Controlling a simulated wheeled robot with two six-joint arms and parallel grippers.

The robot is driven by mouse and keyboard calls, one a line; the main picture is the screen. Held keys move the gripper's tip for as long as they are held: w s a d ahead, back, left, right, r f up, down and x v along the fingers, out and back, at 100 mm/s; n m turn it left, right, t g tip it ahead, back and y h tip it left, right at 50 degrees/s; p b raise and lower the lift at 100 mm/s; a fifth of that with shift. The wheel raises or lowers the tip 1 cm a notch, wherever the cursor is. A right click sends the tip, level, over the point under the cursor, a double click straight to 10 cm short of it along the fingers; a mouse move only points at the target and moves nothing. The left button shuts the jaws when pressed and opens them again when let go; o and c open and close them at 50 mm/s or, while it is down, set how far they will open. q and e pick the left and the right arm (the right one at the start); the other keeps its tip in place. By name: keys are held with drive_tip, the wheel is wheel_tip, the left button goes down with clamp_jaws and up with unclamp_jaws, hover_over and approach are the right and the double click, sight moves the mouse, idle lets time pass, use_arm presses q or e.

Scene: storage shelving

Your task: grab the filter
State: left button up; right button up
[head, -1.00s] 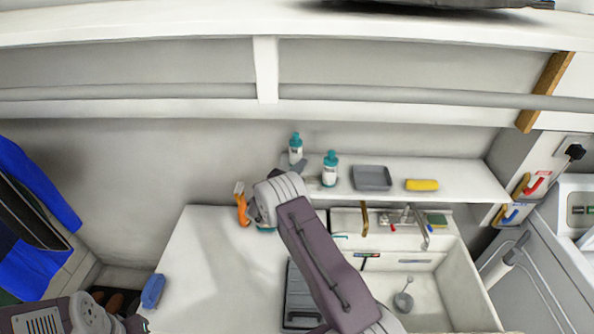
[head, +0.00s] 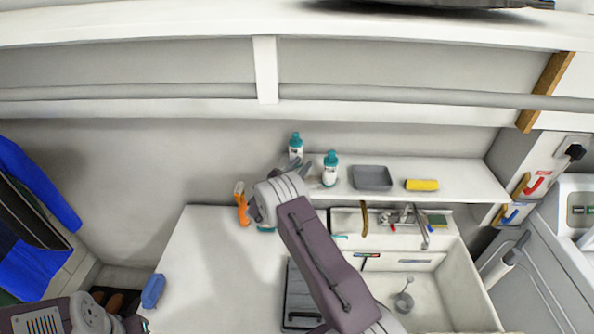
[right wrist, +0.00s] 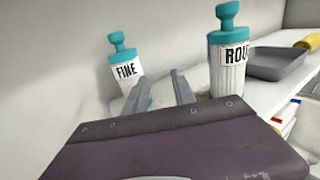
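Two white filters with teal caps stand on the white shelf. One is labelled FINE (right wrist: 127,70) and also shows at the back left in the head view (head: 295,146). The other, its label partly cut to "ROU" (right wrist: 229,65), stands to its right, also in the head view (head: 330,172). My right gripper (right wrist: 160,92) is open and empty, its two grey fingers apart. In the head view the right gripper (head: 300,170) is beside the filters. In the wrist view its fingers point between them, nearer FINE, whose lower part is partly hidden. My left gripper is not in view.
A grey tray (head: 372,178) and a yellow sponge (head: 422,185) lie right of the filters on the shelf. An orange spray bottle (head: 242,205) stands left of my right wrist. A sink (head: 455,290) is below right. The wall is close behind.

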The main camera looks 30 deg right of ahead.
drive_tip(key=o, duration=0.7)
drive_tip(key=shift+c, duration=0.2)
